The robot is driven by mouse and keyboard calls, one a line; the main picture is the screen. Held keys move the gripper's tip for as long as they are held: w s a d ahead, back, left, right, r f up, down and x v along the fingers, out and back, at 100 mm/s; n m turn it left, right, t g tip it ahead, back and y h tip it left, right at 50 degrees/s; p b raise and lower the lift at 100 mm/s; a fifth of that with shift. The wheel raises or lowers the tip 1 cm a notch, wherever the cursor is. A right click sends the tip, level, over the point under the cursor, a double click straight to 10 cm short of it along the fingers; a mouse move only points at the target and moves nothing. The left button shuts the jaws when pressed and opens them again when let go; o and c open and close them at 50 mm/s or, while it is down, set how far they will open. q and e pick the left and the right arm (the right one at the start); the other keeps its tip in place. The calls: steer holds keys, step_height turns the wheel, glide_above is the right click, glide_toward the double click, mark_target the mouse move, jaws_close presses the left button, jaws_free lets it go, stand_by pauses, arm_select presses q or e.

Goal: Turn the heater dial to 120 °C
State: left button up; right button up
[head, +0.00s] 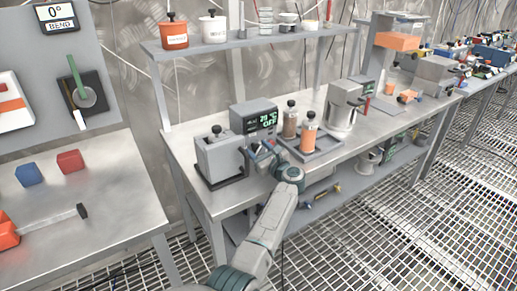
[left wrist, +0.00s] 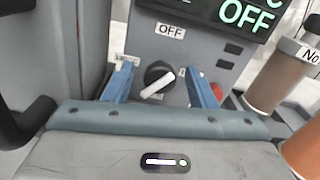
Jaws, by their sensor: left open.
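The heater (head: 253,117) is a grey box on the bench with a green lit display that reads OFF below a temperature, which looks like 29 °C. In the left wrist view the black dial (left wrist: 155,72) has a slanted white bar, running from lower left to upper right. An OFF label (left wrist: 171,31) sits above it. My left gripper (left wrist: 159,76) is open in front of the panel, with one blue finger on each side of the dial. Whether the fingers touch it I cannot tell. In the head view my left gripper (head: 266,150) hides the dial.
A grey lidded container (head: 219,158) stands close to the left of the gripper. A metal jug (head: 343,105) is further right. A red round part (left wrist: 216,92) sits right of the dial.

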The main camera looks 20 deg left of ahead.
arm_select(q)
steer(key=c, duration=1)
